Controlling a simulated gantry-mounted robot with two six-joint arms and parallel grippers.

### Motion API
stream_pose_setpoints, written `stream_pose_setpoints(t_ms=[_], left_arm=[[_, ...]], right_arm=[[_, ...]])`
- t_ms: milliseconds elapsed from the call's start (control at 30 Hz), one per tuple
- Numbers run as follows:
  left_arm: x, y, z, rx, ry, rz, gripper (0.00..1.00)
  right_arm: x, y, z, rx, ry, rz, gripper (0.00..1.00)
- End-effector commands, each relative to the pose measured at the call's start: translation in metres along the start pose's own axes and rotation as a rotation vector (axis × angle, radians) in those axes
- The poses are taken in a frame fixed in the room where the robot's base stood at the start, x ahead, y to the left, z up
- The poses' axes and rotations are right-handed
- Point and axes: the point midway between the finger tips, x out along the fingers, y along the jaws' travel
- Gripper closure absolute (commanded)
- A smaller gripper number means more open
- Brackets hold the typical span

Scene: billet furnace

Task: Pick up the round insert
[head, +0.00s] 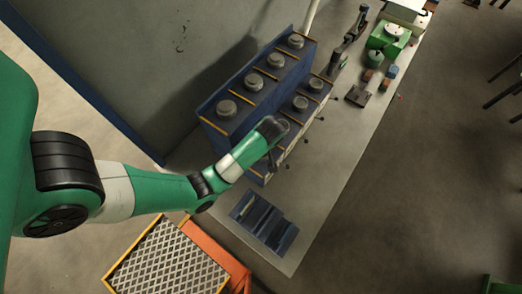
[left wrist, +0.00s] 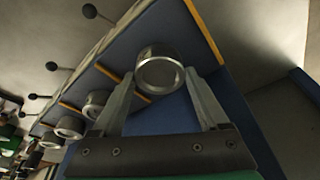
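Round metal inserts sit in two stepped rows on the blue rack (head: 240,122). The upper row includes a near insert (head: 227,107) and the lower row includes an insert (head: 300,103) just beyond my left wrist. My left gripper (head: 272,158) is over the near end of the lower row, and its wrist hides what lies beneath. In the left wrist view, my left gripper (left wrist: 160,76) is open, with one finger on each side of a round insert (left wrist: 160,71) with a bright rim. Contact with the fingers cannot be told. My right gripper is not in view.
Yellow strips divide the rack's places, and black-knobbed levers (left wrist: 90,11) stick out along its front. A blue tray (head: 264,221) lies on the grey table near the rack. Green equipment (head: 388,39) stands at the far end. A yellow-framed mesh (head: 165,260) is at the bottom.

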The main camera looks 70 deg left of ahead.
Motion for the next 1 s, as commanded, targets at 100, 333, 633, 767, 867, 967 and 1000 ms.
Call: stream_pose_setpoints(t_ms=[100, 333, 633, 767, 867, 967, 1000], left_arm=[[0.0, 0.0, 0.0, 0.0, 0.0, 0.0, 0.67], [0.0, 0.0, 0.0, 0.0, 0.0, 0.0, 1.0], [-0.001, 0.001, -0.001, -0.001, 0.001, 0.002, 1.0], [-0.006, 0.001, -0.002, -0.001, 0.001, 0.003, 1.0], [-0.014, 0.001, -0.004, -0.002, 0.002, 0.005, 1.0], [-0.033, 0.001, -0.01, -0.001, 0.002, 0.005, 1.0], [-0.041, 0.001, -0.011, -0.001, 0.002, 0.005, 1.0]], right_arm=[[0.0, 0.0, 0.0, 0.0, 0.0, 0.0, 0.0], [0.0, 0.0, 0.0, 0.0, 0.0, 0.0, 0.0], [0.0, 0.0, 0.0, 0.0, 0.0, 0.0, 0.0], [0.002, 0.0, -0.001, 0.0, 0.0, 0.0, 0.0], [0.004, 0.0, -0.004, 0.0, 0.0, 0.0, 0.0], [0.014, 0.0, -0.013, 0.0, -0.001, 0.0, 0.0], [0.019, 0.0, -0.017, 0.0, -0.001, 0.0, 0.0]])
